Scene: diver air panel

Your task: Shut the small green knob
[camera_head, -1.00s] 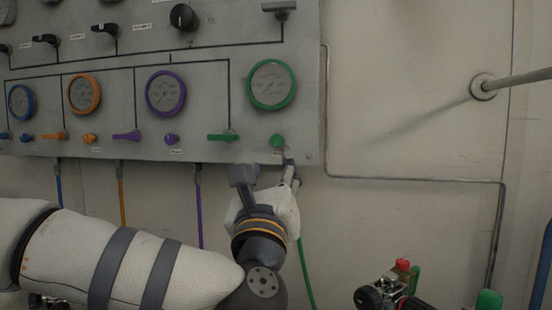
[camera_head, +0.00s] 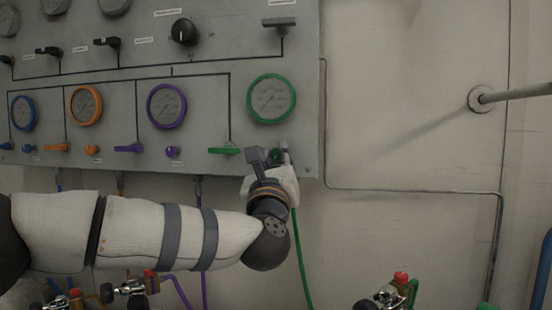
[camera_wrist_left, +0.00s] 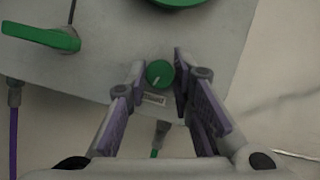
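The small green knob (camera_wrist_left: 160,73) is on the lower edge of the grey panel (camera_wrist_left: 222,35). In the left wrist view it sits between my left gripper's two open fingertips (camera_wrist_left: 158,80), with visible gaps on both sides; a pale mark shows on its face. In the head view the knob (camera_head: 275,153) is partly hidden by the fingers of my left gripper (camera_head: 270,156), which reaches up to it from below. I cannot tell how far the fingertips are from the panel face. My right gripper is not in view.
A green lever handle (camera_head: 225,151) is left of the knob, and a green-rimmed gauge (camera_head: 271,99) is above it. A green hose (camera_head: 301,260) hangs below. Valve fittings with red knobs (camera_head: 401,278) stand at the bottom. The wall right of the panel is mostly clear.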

